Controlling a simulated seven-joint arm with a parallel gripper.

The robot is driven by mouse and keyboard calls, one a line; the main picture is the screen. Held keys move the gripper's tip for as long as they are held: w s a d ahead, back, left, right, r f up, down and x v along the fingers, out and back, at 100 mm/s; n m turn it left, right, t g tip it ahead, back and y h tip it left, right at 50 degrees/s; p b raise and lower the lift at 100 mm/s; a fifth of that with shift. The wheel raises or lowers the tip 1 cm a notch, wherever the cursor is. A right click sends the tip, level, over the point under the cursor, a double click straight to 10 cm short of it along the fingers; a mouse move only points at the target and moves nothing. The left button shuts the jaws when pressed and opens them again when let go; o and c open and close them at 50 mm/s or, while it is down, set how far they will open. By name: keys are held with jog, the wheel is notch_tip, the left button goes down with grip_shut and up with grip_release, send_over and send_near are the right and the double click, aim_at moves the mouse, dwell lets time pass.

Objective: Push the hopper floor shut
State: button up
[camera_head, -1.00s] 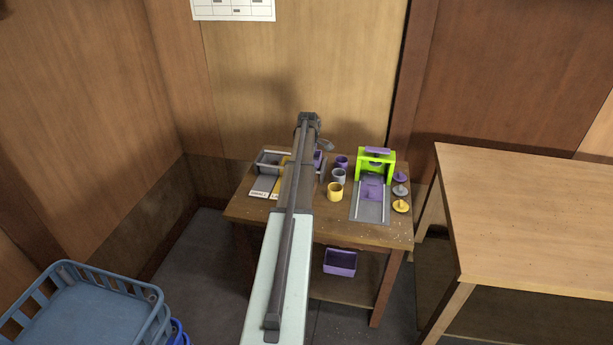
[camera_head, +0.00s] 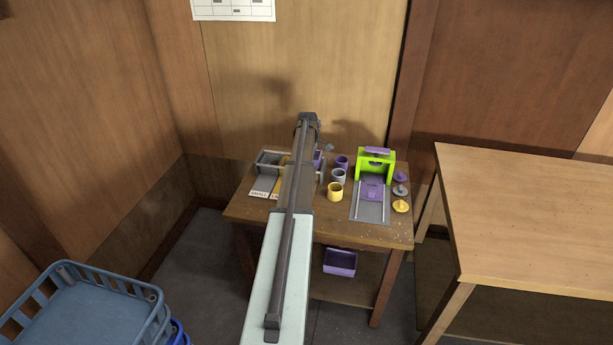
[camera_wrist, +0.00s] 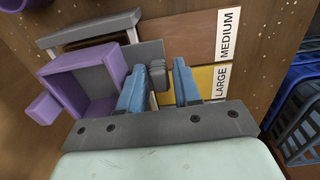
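In the wrist view, a purple square hopper (camera_wrist: 65,80) with a grey inside stands at the left. A flat grey plate (camera_wrist: 151,49), which looks like its floor, sticks out to the right of it. A small grey block (camera_wrist: 159,74) lies at the near edge of this plate. My gripper (camera_wrist: 160,70) has its two blue fingers apart. The block shows between them, nearer the left finger; whether it touches is unclear. In the head view my arm hides most of the hopper, and a bit of purple (camera_head: 318,159) shows beside it. The fingertips are hidden there.
Lanes marked MEDIUM (camera_wrist: 190,35) and LARGE (camera_wrist: 205,82) lie right of the plate. On the wooden table (camera_head: 248,208) stand several small cups (camera_head: 335,192) and a green press (camera_head: 362,165). A blue crate (camera_head: 75,310) stands on the floor at left.

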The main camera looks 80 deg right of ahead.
jog(key=shift+f, duration=0.5)
jog(key=shift+o, duration=0.7)
jog(key=shift+d+r, duration=0.2)
jog(key=shift+r, duration=0.75)
jog(key=shift+a+r, duration=0.1)
jog(key=shift+r, duration=1.15)
